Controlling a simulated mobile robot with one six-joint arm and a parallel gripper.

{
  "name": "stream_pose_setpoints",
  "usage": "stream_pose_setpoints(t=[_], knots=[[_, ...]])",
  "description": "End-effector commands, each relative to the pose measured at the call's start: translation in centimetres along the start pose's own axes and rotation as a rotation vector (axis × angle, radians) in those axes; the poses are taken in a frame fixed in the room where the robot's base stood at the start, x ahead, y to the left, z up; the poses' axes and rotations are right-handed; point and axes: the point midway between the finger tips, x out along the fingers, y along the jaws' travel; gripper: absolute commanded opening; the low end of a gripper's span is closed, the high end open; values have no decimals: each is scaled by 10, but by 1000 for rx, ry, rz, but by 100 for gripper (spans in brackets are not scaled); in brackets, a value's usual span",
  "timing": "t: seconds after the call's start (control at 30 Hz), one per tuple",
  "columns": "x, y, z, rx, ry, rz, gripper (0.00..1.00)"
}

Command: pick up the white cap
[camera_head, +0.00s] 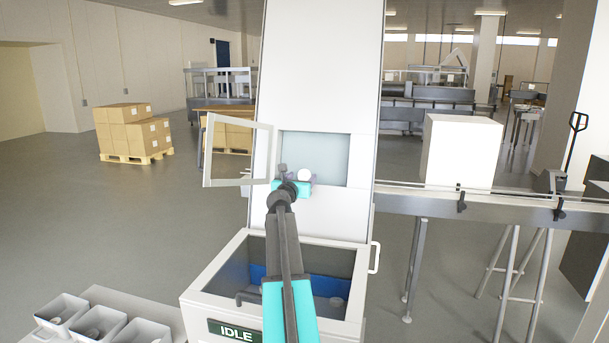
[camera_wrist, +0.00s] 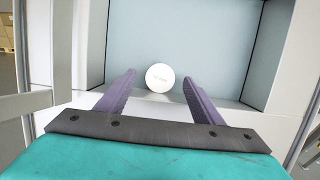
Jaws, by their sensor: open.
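In the head view the cap (camera_head: 304,175) shows just right of the gripper's end. My gripper (camera_wrist: 158,88) is open, with its two purple fingers on either side of the cap. Gaps show between the cap and both fingers in the wrist view. In the head view the gripper (camera_head: 300,181) is partly hidden behind my wrist.
The recess (camera_head: 315,150) has light blue walls, and its framed door (camera_head: 238,152) stands open on the left. An open bin (camera_head: 230,270) with an IDLE sign is below. A conveyor (camera_head: 480,208) carrying a white box (camera_head: 462,150) is on the right. Small containers (camera_head: 98,322) stand lower left.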

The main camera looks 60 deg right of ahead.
Motion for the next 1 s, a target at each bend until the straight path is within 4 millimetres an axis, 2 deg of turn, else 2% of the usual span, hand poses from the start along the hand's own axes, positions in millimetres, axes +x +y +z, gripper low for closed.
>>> stream_pose_setpoints(t=[0.1,0.23,0.87,1.0], knots=[[12,1,1,-1,0,1,61],[18,1,0,-1,0,2,61],[19,2,0,0,0,2,61],[19,2,0,0,0,2,37]])
